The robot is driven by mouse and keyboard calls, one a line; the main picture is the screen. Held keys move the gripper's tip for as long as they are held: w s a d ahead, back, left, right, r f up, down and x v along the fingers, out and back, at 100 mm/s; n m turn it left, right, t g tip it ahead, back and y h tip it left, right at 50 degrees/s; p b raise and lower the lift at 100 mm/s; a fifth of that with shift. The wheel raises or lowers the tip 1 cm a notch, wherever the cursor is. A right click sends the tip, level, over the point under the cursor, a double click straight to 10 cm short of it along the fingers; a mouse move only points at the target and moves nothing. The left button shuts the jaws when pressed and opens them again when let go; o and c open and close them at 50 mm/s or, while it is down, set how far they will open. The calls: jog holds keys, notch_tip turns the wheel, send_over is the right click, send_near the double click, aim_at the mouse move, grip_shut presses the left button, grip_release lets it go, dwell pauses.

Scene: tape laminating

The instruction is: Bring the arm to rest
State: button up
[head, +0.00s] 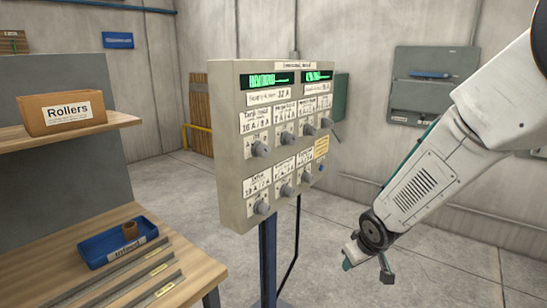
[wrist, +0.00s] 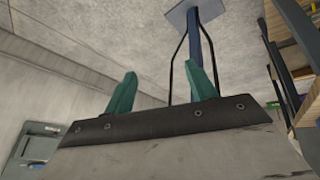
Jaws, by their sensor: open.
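My arm (head: 420,190) reaches in from the right of the head view, angled down to the left. My gripper (head: 367,266) is at its lower end, in free air to the right of the control panel's stand and below the panel. In the wrist view my gripper (wrist: 162,92) shows two green fingers standing well apart, with nothing between them. It is open and empty and touches nothing that I can see.
A control panel (head: 236,168) with several knobs stands on a blue post (head: 267,255). A workbench (head: 100,270) at left bears a blue tray (head: 95,250) and metal strips. A "Rollers" box (head: 35,118) sits on the shelf. A grey wall box (head: 432,62) hangs behind. The floor between is clear.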

jog(key=s+d+r+m+g, duration=0.1)
jog(key=s+r, duration=0.5)
jog(key=s, duration=0.4)
jog(key=s+d+r+m+g, duration=0.1)
jog(key=s+r+m, duration=0.1)
jog(key=s+r, duration=0.4)
jog(key=s+d+r+m+g, duration=0.1)
jog(key=s+r, duration=0.6)
jog(key=s, duration=0.7)
jog(key=shift+s+d+m+g, duration=0.3)
jog(key=shift+s+d+g, duration=0.1)
jog(key=shift+d+g, duration=0.15)
jog(key=shift+f, duration=0.1)
